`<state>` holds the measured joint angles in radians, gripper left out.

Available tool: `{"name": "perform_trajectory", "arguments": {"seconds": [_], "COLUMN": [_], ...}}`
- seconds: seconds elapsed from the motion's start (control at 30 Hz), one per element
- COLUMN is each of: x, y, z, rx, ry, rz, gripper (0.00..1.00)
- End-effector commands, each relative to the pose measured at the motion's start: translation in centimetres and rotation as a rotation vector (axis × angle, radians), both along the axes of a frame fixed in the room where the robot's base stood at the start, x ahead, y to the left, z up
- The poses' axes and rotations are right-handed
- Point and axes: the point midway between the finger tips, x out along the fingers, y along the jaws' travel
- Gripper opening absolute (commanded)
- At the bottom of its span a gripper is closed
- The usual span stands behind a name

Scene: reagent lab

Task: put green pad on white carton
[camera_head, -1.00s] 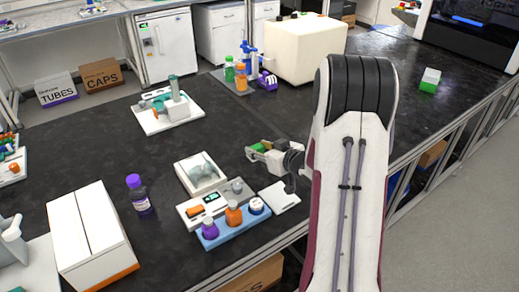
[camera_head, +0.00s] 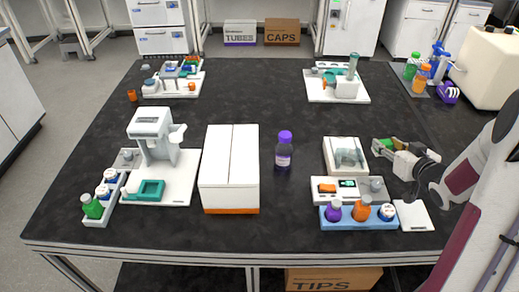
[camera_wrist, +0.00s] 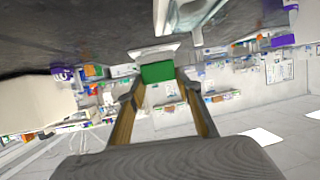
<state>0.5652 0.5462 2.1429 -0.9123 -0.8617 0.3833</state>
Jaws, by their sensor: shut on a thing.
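The white carton (camera_head: 229,160) is a tall closed box with a centre seam and an orange band at its base, standing on the black bench in the middle of the head view. My gripper (camera_head: 382,146) is at the right, above the bench and beside the small white instrument. It is shut on the green pad (camera_head: 388,143), which is partly hidden by the fingers. In the wrist view the pad (camera_wrist: 157,72) shows as a green block with a white part, between the fingertips (camera_wrist: 158,80). The carton is well left of my gripper and apart from it.
A purple-capped bottle (camera_head: 284,151) stands between the carton and my gripper. A white instrument (camera_head: 345,156) and a blue rack (camera_head: 357,219) with several bottles are near the gripper. A white stand (camera_head: 153,135) is left of the carton. Bare bench lies behind the carton.

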Motion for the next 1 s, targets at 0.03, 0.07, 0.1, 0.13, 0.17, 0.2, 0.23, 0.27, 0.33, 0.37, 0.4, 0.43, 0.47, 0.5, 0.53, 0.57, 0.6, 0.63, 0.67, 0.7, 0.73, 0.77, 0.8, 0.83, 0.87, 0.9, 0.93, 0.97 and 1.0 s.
{"name": "perform_trajectory", "arguments": {"seconds": [0.03, 0.07, 0.1, 0.13, 0.17, 0.2, 0.23, 0.27, 0.33, 0.37, 0.4, 0.43, 0.47, 0.5, 0.53, 0.57, 0.6, 0.63, 0.67, 0.7, 0.73, 0.77, 0.8, 0.83, 0.87, 0.9, 0.93, 0.97, 1.0], "x": [0.6, 0.9, 1.2, 1.5, 1.7, 2.0, 2.2, 2.4, 2.8, 2.9, 3.1, 3.2, 3.3, 3.4, 3.4, 3.5, 3.5, 3.5, 3.5, 3.5, 3.5, 3.4, 3.4, 3.3, 3.2, 3.0, 2.9, 2.8, 2.6], "y": [1.6, 2.4, 3.6, 4.5, 5.4, 6.5, 7.4, 8.3, 10.4, 11.3, 12.5, 13.4, 14.3, 15.5, 16.4, 17.3, 18.5, 19.4, 20.3, 21.5, 22.4, 23.3, 24.5, 25.4, 26.2, 27.4, 28.3, 29.2, 30.3], "z": [0.6, 0.8, 1.2, 1.5, 1.7, 2.1, 2.3, 2.6, 3.2, 3.5, 3.8, 4.0, 4.3, 4.7, 4.9, 5.2, 5.5, 5.7, 6.0, 6.3, 6.6, 6.9, 7.2, 7.4, 7.6, 8.0, 8.2, 8.5, 8.8], "rx": [-0.002, -0.002, -0.001, -0.002, -0.003, -0.001, -0.001, -0.002, -0.002, -0.002, -0.002, -0.001, -0.002, -0.002, -0.001, -0.001, -0.001, -0.001, -0.001, -0.002, -0.002, -0.001, -0.001, -0.001, -0.002, -0.001, -0.001, -0.001, -0.002], "ry": [-0.003, -0.003, -0.003, -0.002, -0.002, -0.002, -0.002, -0.002, -0.003, -0.003, -0.002, -0.002, -0.002, -0.003, -0.003, -0.003, -0.002, -0.002, -0.002, -0.002, -0.002, -0.003, -0.003, -0.003, -0.002, -0.003, -0.003, -0.002, -0.002], "rz": [0.028, 0.043, 0.064, 0.079, 0.094, 0.114, 0.130, 0.146, 0.181, 0.197, 0.216, 0.231, 0.246, 0.266, 0.281, 0.296, 0.315, 0.329, 0.342, 0.363, 0.376, 0.390, 0.409, 0.424, 0.437, 0.455, 0.468, 0.482, 0.500], "gripper": [0.13, 0.13, 0.13, 0.13, 0.13, 0.13, 0.13, 0.13, 0.13, 0.13, 0.13, 0.13, 0.13, 0.13, 0.13, 0.13, 0.13, 0.13, 0.13, 0.13, 0.13, 0.13, 0.13, 0.13, 0.13, 0.13, 0.13, 0.13, 0.13]}}
